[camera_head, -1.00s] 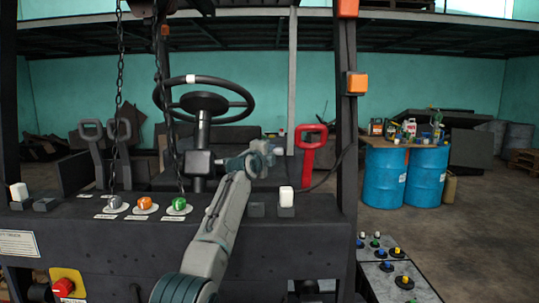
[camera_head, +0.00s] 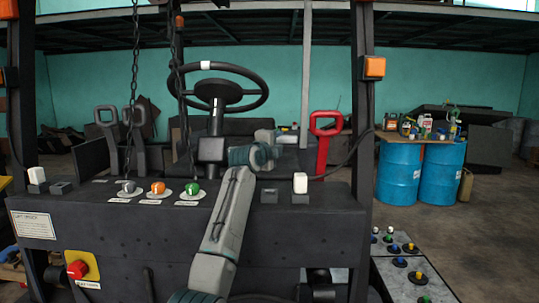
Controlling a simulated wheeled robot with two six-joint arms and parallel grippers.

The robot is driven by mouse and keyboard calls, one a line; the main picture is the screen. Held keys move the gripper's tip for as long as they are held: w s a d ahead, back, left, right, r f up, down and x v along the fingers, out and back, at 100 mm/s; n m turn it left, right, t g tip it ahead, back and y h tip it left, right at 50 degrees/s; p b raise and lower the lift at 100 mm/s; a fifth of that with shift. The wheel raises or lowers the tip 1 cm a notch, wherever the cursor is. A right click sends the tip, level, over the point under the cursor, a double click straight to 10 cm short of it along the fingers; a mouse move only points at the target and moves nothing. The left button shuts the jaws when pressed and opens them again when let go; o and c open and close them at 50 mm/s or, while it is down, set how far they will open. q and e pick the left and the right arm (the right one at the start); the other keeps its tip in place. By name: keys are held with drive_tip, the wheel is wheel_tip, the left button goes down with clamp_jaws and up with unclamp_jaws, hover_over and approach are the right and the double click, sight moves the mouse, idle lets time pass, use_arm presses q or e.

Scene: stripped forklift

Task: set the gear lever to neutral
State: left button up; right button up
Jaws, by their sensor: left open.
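No part is legibly marked as the gear lever. Candidates are two white-topped levers on the dark console (camera_head: 130,235), one at its left end (camera_head: 37,176) and one right of my arm (camera_head: 300,183). A red looped handle (camera_head: 324,145) stands behind the console, and two grey looped handles (camera_head: 107,120) stand at the left. My left gripper (camera_head: 286,138) is open, just right of the steering column (camera_head: 215,125) and left of the red handle, pointing away and to the right. Nothing shows between its fingers. My arm hides part of the console. My right gripper is not in view.
The steering wheel (camera_head: 217,86) rises above the console. Grey, orange (camera_head: 158,188) and green (camera_head: 192,188) knobs sit left of my arm. Two chains (camera_head: 135,70) hang in front. A dark post (camera_head: 362,120) stands at the right, with blue drums (camera_head: 440,175) beyond.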

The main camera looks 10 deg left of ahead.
use_arm(q)
drive_tip(key=b+v, duration=0.2)
drive_tip(key=v, duration=0.3)
drive_tip(key=shift+s+a, duration=0.15)
drive_tip(key=shift+s, duration=0.2)
